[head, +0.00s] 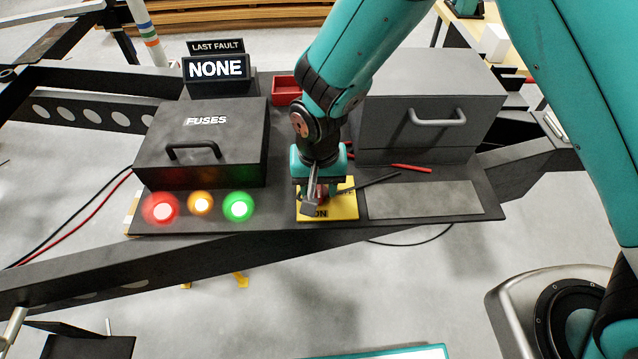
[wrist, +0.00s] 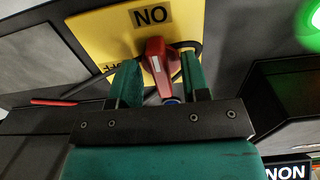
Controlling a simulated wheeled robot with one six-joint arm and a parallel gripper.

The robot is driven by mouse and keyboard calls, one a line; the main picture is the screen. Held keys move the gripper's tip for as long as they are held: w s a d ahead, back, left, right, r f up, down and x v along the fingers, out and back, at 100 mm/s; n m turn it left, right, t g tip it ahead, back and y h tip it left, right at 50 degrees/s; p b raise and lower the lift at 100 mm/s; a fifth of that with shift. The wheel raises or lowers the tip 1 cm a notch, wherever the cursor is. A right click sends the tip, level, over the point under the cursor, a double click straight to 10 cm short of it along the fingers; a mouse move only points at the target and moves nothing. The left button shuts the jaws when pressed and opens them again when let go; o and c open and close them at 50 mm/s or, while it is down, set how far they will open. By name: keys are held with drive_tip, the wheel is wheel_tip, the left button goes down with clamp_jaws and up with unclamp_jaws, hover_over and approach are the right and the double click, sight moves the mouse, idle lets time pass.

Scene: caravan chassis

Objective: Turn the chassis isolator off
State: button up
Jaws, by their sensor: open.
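The isolator is a yellow plate (head: 345,208) with a red handle, low in the middle of the panel in the head view. In the wrist view the plate (wrist: 105,38) appears upside down, with its ON label at the top and OFF partly hidden at left. The red handle (wrist: 156,58) shows there with its broad end near the ON label. My gripper (head: 318,190) is over the plate and hides most of the handle in the head view. In the wrist view my gripper's (wrist: 158,78) green fingers are open, one on each side of the handle. Contact cannot be told.
A black fuse box (head: 200,150) with three lit lamps, red, amber and green, stands left. A grey box (head: 430,115) with a handle stands right, behind a flat grey pad (head: 420,200). A red tray (head: 287,90) and a display reading NONE (head: 217,68) are behind.

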drive_tip(key=shift+f, duration=0.2)
drive_tip(key=shift+c, duration=0.4)
clamp_jaws()
